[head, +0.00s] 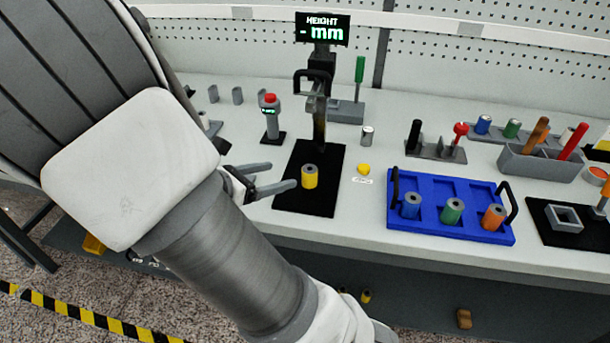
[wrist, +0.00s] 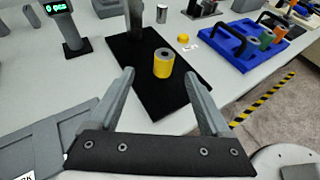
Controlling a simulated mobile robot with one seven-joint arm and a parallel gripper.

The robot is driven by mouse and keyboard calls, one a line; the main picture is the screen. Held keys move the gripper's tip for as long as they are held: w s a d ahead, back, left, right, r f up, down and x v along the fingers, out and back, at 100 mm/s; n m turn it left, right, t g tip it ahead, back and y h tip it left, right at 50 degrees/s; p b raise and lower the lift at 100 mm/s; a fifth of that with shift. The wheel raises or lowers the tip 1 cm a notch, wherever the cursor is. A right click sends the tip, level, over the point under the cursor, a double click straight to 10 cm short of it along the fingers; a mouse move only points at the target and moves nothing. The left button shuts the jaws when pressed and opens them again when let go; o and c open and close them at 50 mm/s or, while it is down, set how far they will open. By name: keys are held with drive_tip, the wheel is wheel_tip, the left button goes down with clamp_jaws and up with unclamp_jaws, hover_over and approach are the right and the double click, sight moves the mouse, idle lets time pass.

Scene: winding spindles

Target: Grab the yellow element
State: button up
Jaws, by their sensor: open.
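The yellow element (head: 309,176) is a short upright cylinder with a grey top and a centre hole. It stands on a black mat (head: 296,199) below the height gauge. In the wrist view the yellow element (wrist: 163,63) is ahead of my gripper (wrist: 160,85), roughly midway between the finger directions and beyond the tips. My gripper (head: 282,178) is open and empty, with its fingers pointing toward the element in the head view. It does not touch the element.
The height gauge (head: 318,80) rises behind the element. A blue tray (head: 447,232) with blue, green and orange cylinders stands to the right. A small yellow piece (head: 363,169) lies between, near a label. A red-topped device (head: 270,115) stands at the left.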

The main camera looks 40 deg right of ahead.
sight(315, 168)
drive_tip(key=b+x, duration=0.2)
drive_tip(key=x, duration=0.6)
drive_tip(key=b+x, duration=0.1)
drive_tip(key=x, duration=0.1)
drive_tip(key=s+x, duration=0.1)
drive_tip(key=x, duration=0.1)
drive_tip(key=shift+d+f+b, duration=0.1)
drive_tip(key=shift+d+b, duration=0.25)
drive_tip(key=shift+w+d+f, duration=0.1)
drive_tip(key=shift+w+d, duration=0.1)
drive_tip(key=shift+d, duration=0.3)
clamp_jaws()
